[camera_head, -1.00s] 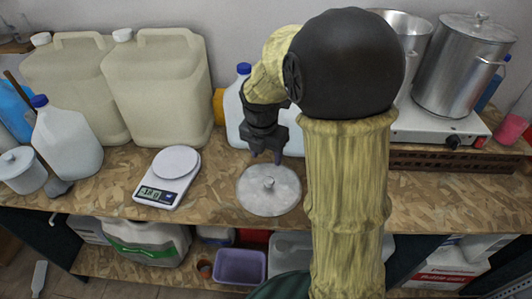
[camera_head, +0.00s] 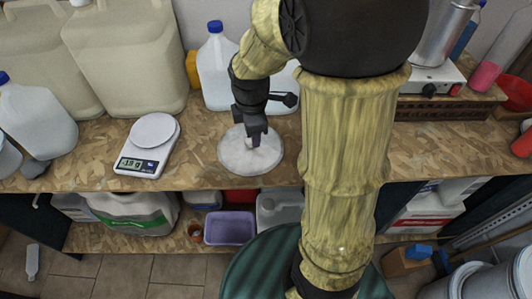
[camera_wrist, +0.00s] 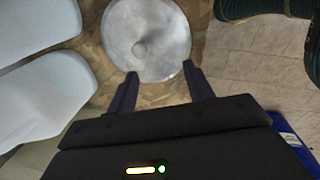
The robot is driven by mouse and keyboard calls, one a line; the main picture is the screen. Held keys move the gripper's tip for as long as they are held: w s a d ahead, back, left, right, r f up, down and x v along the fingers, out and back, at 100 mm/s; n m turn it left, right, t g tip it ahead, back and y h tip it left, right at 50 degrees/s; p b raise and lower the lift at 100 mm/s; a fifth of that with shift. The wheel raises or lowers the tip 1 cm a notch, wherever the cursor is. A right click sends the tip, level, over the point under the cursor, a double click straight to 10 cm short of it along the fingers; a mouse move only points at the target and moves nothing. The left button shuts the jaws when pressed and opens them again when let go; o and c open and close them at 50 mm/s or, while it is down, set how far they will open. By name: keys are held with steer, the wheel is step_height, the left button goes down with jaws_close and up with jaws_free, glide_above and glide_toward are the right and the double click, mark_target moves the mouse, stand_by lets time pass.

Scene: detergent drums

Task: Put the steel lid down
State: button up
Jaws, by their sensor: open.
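The steel lid (camera_head: 235,160) is a round, grey disc with a small knob in its centre. It lies flat on the chipboard bench top near the front edge. In the wrist view the lid (camera_wrist: 165,48) is ahead of the fingers with its knob facing me. My gripper (camera_head: 255,138) is above the lid in the head view and partly hides the knob. In the wrist view my gripper (camera_wrist: 160,82) has its two fingers spread apart with nothing between them. The fingertips reach the lid's near edge in that picture; I cannot tell whether they touch it.
A digital scale (camera_head: 147,148) stands left of the lid. White jugs (camera_head: 215,70) stand behind it, with big beige canisters (camera_head: 125,55) at the back left. A hot plate (camera_head: 432,82) bearing a steel pot is at right. A purple tub (camera_head: 230,228) sits on the lower shelf.

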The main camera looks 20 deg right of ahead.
steer(key=s+f+m, duration=0.1)
steer(key=s+m, duration=0.7)
steer(key=m, duration=0.8)
steer(key=shift+d+f+m+t, duration=0.35)
steer(key=shift+f+m+t, duration=0.05)
steer(key=shift+w+d, duration=0.1)
